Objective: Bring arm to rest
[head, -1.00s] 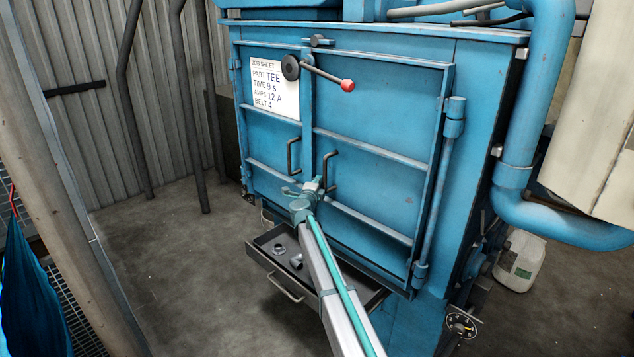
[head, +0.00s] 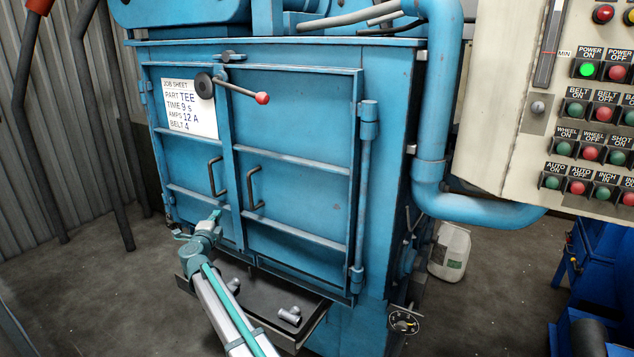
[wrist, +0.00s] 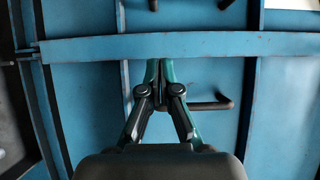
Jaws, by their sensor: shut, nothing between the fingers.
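My gripper (wrist: 160,72) is shut and empty in the wrist view, its fingertips together in front of the blue cabinet doors. In the head view my gripper (head: 214,216) is in front of the lower left door, above the tray; I cannot tell whether it touches the door. My arm reaches up to it from the bottom of the picture. The blue blaster cabinet (head: 310,195) has its two doors shut, with a black handle (head: 216,178) on the left door and another (head: 254,188) on the right.
A latch lever with a red knob (head: 262,98) crosses the doors beside a job sheet (head: 189,108). Below, a dark tray (head: 268,297) holds grey pipe fittings (head: 289,316). A control panel (head: 510,150) with a lit green button stands right. A white jug (head: 449,250) is on the floor.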

